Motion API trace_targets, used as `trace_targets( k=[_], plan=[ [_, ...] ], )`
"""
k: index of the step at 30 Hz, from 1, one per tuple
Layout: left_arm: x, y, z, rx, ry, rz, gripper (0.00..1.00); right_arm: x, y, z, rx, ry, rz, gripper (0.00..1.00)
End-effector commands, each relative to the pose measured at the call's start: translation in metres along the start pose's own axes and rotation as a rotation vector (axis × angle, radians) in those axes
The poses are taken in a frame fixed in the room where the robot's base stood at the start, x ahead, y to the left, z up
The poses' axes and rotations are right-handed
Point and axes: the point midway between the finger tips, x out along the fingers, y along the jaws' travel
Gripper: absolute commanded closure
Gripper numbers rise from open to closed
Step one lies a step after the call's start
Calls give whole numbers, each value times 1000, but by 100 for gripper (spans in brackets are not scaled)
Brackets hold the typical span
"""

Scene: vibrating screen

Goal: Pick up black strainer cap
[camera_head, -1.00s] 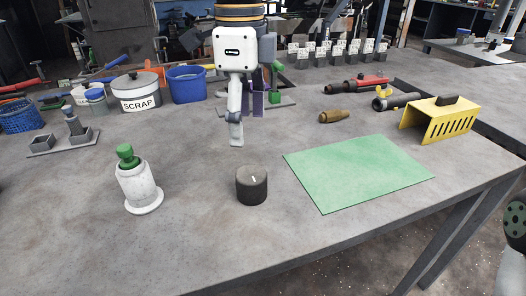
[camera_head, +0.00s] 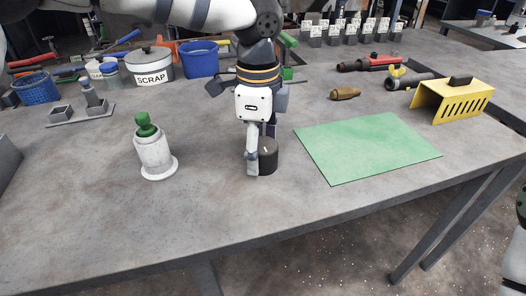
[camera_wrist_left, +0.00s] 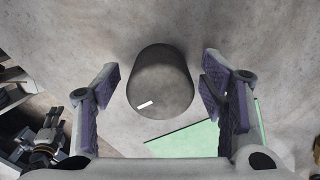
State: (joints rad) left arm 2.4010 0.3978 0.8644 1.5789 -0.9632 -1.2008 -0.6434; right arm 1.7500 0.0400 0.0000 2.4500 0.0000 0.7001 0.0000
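The black strainer cap (camera_head: 268,158) is a short dark cylinder with a small white mark on top. It stands upright on the table, left of the green mat. My left gripper (camera_head: 258,160) is lowered at the cap, and one finger hides the cap's left part in the head view. In the left wrist view the cap (camera_wrist_left: 161,84) lies between the two open fingers (camera_wrist_left: 160,95), with a gap visible on each side.
A green mat (camera_head: 366,147) lies to the right. A white bottle with a green top (camera_head: 154,150) stands to the left. A yellow slotted cover (camera_head: 452,99), a brass fitting (camera_head: 345,94) and a SCRAP pot (camera_head: 152,69) stand farther back. The table front is clear.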

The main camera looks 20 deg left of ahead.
Motion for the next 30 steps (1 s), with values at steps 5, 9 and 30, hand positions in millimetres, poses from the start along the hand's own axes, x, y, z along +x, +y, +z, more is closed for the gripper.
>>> trace_targets(
  k=[5,9,30],
  plan=[
    [0,0,0,0,0,1,75,0,0,0,0,0,0,48],
    [0,0,0,0,0,1,75,0,0,0,0,0,0,48],
    [-111,85,2,4,-1,-11,75,-28,-1,-20,-1,93,-4,48]
  ],
)
